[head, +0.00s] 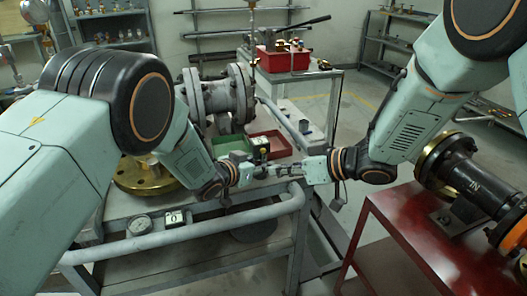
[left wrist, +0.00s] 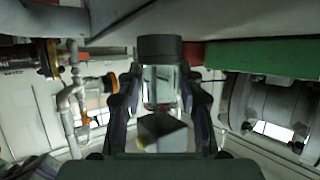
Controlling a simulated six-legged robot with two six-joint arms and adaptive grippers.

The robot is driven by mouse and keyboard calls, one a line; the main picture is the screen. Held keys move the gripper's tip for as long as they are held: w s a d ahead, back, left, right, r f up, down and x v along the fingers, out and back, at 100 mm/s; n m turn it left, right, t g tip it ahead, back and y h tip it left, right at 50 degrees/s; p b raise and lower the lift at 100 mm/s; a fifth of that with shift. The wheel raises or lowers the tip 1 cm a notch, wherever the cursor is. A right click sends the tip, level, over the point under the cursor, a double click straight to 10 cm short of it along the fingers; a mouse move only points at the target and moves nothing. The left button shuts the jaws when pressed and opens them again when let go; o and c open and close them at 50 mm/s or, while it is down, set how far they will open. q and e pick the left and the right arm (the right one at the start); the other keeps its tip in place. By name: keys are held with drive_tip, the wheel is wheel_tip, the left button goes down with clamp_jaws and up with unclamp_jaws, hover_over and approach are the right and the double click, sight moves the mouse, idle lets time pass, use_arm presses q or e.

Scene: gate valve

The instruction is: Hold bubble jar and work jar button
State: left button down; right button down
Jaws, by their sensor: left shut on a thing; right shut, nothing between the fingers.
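The bubble jar (left wrist: 160,90) is a clear jar with a black cap (left wrist: 160,48). In the left wrist view it is between the two fingers of my left gripper (left wrist: 160,108), which is shut on it. In the head view my left gripper (head: 256,173) is above the grey cart, and the jar is too small there to make out clearly. My right gripper (head: 289,170) is shut and empty, its tips pointing left, close to the left gripper's tips. I cannot tell whether it touches the jar. The jar button cannot be made out.
The grey cart has a thick front rail (head: 200,236), a green tray (head: 232,146), a red tray (head: 268,146) and a round gauge (head: 140,224). A flanged valve body (head: 217,98) stands behind. A red table (head: 405,240) with a black pipe (head: 460,182) is at right.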

idle(0.3)
use_arm(q)
drive_tip(key=c, duration=0.8)
unclamp_jaws()
drive_tip(key=shift+s+a, duration=0.1)
